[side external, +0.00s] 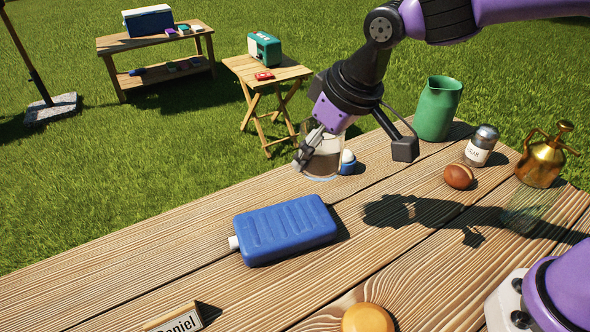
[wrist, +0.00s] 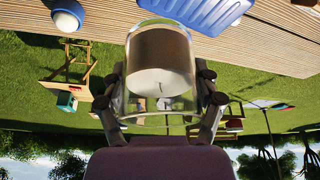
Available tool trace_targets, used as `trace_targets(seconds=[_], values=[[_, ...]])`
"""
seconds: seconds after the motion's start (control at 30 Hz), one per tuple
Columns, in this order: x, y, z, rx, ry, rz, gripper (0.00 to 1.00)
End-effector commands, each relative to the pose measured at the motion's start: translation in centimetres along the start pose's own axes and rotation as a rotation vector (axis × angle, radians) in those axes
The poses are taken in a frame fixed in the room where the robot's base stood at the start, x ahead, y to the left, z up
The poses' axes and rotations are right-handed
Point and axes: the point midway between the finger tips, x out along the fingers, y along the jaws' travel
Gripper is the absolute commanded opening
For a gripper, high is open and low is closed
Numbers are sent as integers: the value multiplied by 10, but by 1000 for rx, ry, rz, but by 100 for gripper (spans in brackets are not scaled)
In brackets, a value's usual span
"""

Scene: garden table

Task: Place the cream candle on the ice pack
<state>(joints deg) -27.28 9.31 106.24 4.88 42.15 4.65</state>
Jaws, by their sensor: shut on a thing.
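The cream candle (side external: 322,158) sits in a clear glass; its wax looks brownish in shade, and in the wrist view its pale face with a wick (wrist: 158,82) shows. My gripper (side external: 355,152) is shut on the glass, with one finger on each side in the wrist view (wrist: 160,98). It holds the candle upright above the table, behind and a little right of the ice pack in the side view. The ice pack (side external: 285,230) is a blue ribbed slab with a white cap, lying flat on the table. Part of it also shows in the wrist view (wrist: 205,12).
A blue egg cup with a white egg (side external: 347,160) stands near the candle. A green jug (side external: 437,108), sugar shaker (side external: 481,146), brown egg-like object (side external: 458,176) and brass mister (side external: 545,155) stand at right. A name sign (side external: 175,322) and orange object (side external: 367,318) are in front.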

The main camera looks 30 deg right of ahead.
Motion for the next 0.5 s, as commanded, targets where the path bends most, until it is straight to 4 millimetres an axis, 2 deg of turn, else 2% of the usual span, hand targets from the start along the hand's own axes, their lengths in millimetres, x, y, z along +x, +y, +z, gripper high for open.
trace_targets(seconds=[0.03, 0.1, 0.2, 0.3, 0.37, 0.5], values=[[-6, -30, 3, -58, 4, -25, 15], [-14, -63, 10, -117, 5, -50, 15], [-25, -100, 23, -185, 6, -81, 15], [-34, -124, 34, -233, 6, -103, 15], [-37, -134, 38, -250, 6, -112, 15], [-33, -136, 39, -265, 4, -117, 15]])
